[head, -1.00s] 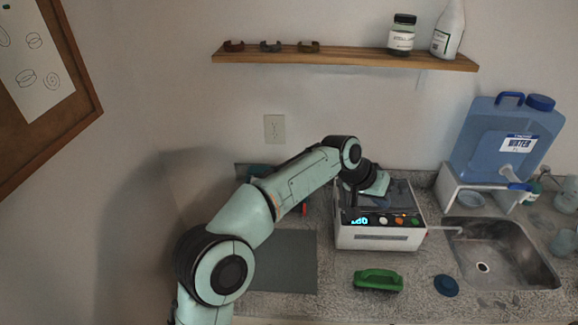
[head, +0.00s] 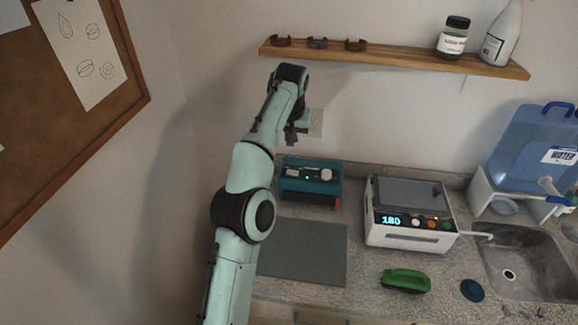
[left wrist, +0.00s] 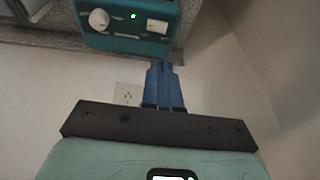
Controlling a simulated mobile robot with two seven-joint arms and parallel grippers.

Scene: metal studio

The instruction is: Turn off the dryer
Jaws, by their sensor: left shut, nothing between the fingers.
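No label shows which one is the dryer. In the left wrist view the teal box (left wrist: 130,43) is upside down, with its knob (left wrist: 98,19) and switch (left wrist: 157,27). My left gripper (head: 292,141) is shut and empty, above and behind the teal box near the wall; its blue fingers (left wrist: 163,66) do not visibly touch it.
A grey mat (head: 305,250) lies in front of the teal box. A green brush (head: 405,281) and a blue disc (head: 472,290) lie before the white machine. The sink (head: 535,270) is at right. A wooden shelf (head: 400,58) with bottles hangs above.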

